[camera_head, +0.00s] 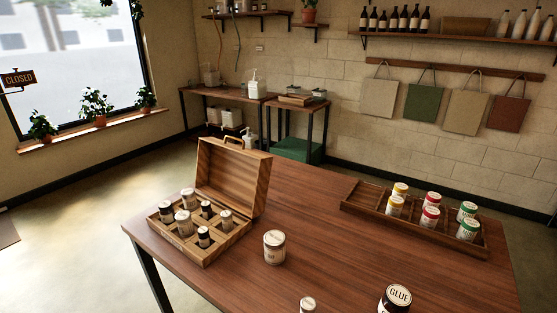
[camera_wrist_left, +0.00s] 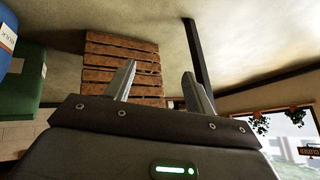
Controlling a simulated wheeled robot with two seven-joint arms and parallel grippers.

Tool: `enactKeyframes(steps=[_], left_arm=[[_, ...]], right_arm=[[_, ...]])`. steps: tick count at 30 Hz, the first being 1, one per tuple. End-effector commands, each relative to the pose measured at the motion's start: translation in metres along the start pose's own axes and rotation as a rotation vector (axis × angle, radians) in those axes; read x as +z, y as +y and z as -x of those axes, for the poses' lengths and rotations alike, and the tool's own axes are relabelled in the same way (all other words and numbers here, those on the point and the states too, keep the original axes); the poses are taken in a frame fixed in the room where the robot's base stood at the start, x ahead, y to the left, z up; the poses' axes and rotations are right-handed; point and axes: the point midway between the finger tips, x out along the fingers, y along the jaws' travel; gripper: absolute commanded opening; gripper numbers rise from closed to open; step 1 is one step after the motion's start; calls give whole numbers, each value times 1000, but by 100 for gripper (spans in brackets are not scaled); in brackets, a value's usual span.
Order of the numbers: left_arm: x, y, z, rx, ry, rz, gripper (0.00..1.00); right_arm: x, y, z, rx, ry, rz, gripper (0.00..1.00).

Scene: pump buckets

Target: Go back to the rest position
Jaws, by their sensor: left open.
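My left gripper (camera_wrist_left: 160,72) shows in the left wrist view. Its two fingers stand apart with nothing between them, and it touches nothing that I can see. Behind the fingers is a slatted wooden pallet-like panel (camera_wrist_left: 110,45). Neither gripper shows in the head view, and my right gripper is in no view. In the head view the wooden table (camera_head: 330,215) stands clear of any arm. An open wooden case (camera_head: 235,185) with several small jars in its compartments sits at its left.
In the wrist view, green (camera_wrist_left: 25,85) and blue (camera_wrist_left: 12,42) containers are at left.

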Motion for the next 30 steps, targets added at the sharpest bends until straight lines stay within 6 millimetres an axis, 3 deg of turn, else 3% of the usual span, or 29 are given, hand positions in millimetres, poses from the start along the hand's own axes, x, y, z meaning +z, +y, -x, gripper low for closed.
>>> enactKeyframes(steps=[1,6,9,12,15,19,30], left_arm=[[41,22,-8,11,-58,5,54],[161,92,-6,47,-234,16,54],[222,136,8,75,-334,38,54],[269,177,25,108,-419,58,54],[297,213,40,145,-474,74,54],[310,247,51,179,-496,91,54],[318,254,57,187,-507,95,54]], right_arm=[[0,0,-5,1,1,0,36],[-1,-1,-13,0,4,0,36],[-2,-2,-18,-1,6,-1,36],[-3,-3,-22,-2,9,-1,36],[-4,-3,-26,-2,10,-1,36],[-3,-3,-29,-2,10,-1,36],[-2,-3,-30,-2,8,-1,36]])
